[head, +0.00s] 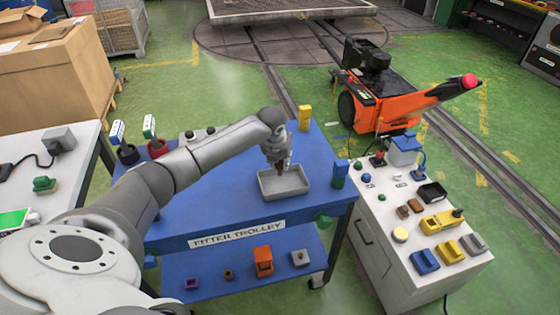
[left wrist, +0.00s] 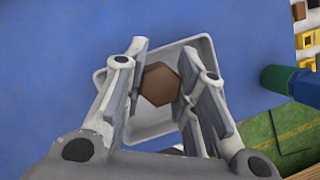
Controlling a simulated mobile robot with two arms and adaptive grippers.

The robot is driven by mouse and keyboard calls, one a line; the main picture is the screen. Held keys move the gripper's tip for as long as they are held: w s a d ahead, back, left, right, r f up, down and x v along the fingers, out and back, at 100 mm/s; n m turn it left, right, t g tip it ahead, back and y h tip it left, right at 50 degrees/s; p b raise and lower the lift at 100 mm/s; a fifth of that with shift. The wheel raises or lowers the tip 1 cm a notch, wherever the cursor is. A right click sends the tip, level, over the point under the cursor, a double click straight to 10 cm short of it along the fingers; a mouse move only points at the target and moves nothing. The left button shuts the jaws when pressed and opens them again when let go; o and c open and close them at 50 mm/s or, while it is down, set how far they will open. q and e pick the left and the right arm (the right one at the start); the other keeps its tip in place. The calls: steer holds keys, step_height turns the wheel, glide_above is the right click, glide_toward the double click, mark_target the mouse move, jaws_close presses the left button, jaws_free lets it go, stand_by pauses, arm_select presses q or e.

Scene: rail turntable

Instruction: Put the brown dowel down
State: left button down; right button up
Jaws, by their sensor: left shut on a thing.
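My left gripper (head: 279,163) is over the grey tray (head: 287,197) on the blue fitter trolley. In the left wrist view, the left gripper's fingers (left wrist: 160,90) are closed on both sides of a brown dowel (left wrist: 160,84), seen end-on as a hexagon. The pale tray (left wrist: 203,50) lies behind the dowel and fingers in that view. I cannot tell whether the dowel's lower end touches the tray floor. My right gripper is not in view.
The blue trolley top (head: 225,205) is clear left of the tray. A yellow block (head: 305,118) stands behind it; a green and blue cylinder (head: 339,174) stands to its right. A white cabinet (head: 385,270) with several small items is at the right. An orange cart (head: 385,100) is beyond.

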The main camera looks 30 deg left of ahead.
arm_select(q)
steer(key=shift+f, duration=0.7)
steer(key=shift+f, duration=0.15)
steer(key=c, duration=1.2)
jaws_free()
steer(key=shift+o, duration=0.2)
steer(key=shift+s+r, duration=0.15)
steer(key=shift+r, duration=0.45)
steer(key=b+v, duration=0.1)
steer(key=v, duration=1)
steer(key=shift+s, duration=0.1)
